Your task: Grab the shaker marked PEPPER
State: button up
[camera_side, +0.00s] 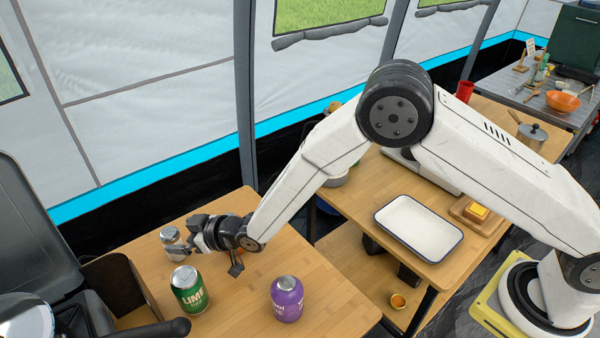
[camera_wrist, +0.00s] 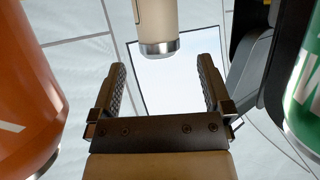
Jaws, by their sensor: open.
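A pale beige shaker with a metal cap (camera_wrist: 159,28) is at the top of the wrist view, which looks upside down. Only a sliver of dark marking shows at its left edge, so I cannot read its label. In the side view a small shaker with a silvery top (camera_side: 171,239) stands on the wooden table, left of my gripper (camera_side: 186,236). In the wrist view my gripper (camera_wrist: 162,68) is open and empty. The shaker is just beyond the fingertips, roughly in line with the gap between them.
A green LIME can (camera_side: 190,291) stands in front of the gripper and also shows in the wrist view (camera_wrist: 304,95). A purple can (camera_side: 287,299) is farther right. A large orange object (camera_wrist: 25,95) is close at the wrist view's left. A dark open box (camera_side: 115,285) borders the table's left.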

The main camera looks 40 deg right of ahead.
aim_at(175, 234)
jog(key=shift+x, duration=1.6)
jog(key=shift+c, duration=0.2)
grip_shut()
jog(key=shift+r, duration=0.85)
jog(key=s+d+r, duration=0.6)
jog(key=s+r, duration=0.5)
jog(key=s, duration=0.1)
jog(key=shift+s+d, duration=0.2)
jog(key=shift+d, duration=0.1)
jog(key=shift+r, duration=0.1)
